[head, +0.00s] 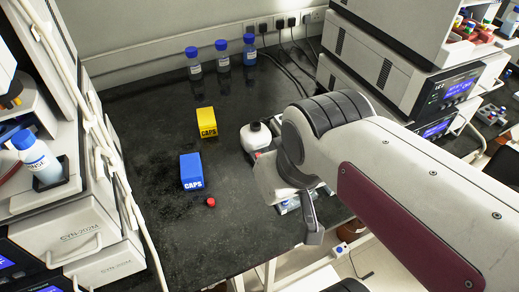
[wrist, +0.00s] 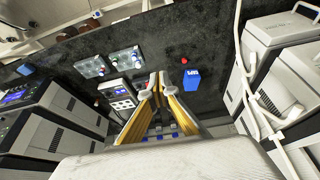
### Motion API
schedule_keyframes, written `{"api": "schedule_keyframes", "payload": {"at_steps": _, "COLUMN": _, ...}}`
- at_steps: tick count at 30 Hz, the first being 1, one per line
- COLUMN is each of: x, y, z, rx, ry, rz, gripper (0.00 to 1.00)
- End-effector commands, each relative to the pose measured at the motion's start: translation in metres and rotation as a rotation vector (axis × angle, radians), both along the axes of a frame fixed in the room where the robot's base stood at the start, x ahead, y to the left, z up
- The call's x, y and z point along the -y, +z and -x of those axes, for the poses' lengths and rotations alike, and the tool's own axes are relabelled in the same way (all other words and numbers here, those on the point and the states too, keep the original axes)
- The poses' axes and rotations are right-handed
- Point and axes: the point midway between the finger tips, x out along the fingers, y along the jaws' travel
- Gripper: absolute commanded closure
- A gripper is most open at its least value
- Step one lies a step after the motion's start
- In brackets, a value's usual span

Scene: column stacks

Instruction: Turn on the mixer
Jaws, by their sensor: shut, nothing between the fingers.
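My gripper (wrist: 154,82) shows in the wrist view with its two yellow-sided fingers close together at the tips and nothing between them. In the head view my arm covers the fingertips. A white device with a dark top (head: 256,133) stands on the bench just left of my wrist in the head view, partly hidden; it may be the mixer. In the wrist view a pale box with a panel of dark round marks (wrist: 118,95) stands left of the fingers. I cannot tell whether it is the same device, nor whether anything is switched on. No clear contact shows.
A yellow CAPS box (head: 207,122), a blue CAPS box (head: 191,171) and a red cap (head: 210,202) are on the black bench (head: 150,120). Three bottles (head: 221,58) stand at the back. Instruments flank both sides. Clear trays (wrist: 90,66) lie near the bench edge.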

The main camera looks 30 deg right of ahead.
Motion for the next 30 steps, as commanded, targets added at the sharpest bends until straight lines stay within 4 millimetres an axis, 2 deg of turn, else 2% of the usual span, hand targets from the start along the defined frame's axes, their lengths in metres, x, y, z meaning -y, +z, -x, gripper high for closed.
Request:
{"api": "schedule_keyframes", "payload": {"at_steps": 14, "x": 0.016, "y": -0.018, "z": -0.034, "rx": -0.117, "ry": -0.077, "rz": -0.023, "gripper": 1.00}}
{"api": "schedule_keyframes", "payload": {"at_steps": 30, "x": 0.037, "y": -0.041, "z": -0.086, "rx": -0.198, "ry": -0.260, "rz": -0.081, "gripper": 1.00}}
